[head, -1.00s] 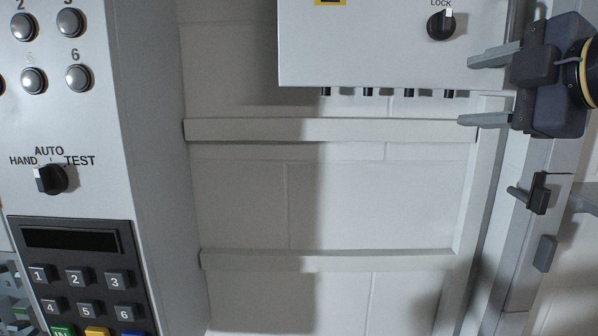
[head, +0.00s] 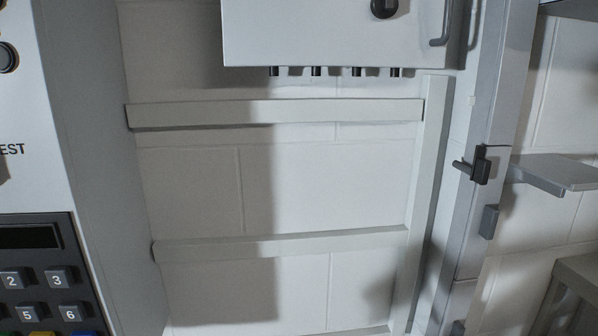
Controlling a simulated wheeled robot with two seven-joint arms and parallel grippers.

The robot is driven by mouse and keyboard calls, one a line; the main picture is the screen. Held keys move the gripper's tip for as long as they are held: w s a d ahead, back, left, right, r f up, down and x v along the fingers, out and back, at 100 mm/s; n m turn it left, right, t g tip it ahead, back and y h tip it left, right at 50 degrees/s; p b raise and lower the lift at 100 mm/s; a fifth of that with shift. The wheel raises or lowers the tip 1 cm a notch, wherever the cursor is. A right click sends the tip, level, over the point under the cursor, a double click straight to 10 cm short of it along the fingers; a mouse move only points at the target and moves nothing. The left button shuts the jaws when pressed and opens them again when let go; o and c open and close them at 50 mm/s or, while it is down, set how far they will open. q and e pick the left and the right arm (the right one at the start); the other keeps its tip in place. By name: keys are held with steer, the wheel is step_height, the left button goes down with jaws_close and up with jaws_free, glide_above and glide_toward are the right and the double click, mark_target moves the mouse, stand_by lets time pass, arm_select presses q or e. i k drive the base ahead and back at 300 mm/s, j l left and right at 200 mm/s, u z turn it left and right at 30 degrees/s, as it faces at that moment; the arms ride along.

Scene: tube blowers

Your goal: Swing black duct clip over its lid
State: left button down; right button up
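The black duct clip (head: 481,165) is on the grey vertical duct (head: 478,240) at the right of the head view. Its short bar sticks out to the left. I cannot tell where the duct's lid begins or whether the clip lies over it. A small dark grey block (head: 489,222) sits on the duct just below the clip. Neither of my grippers is in view.
A white cabinet (head: 310,35) with a black knob (head: 384,6) and a grey handle (head: 441,25) hangs at the top. A keypad panel (head: 45,260) stands at the left. A grey shelf (head: 560,171) juts out right of the duct. Pale rails (head: 275,113) cross the wall.

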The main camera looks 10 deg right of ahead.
mark_target(481, 168)
steer(key=z, duration=1.4)
steer(key=i+l+z, duration=0.1)
steer(key=z, duration=0.35)
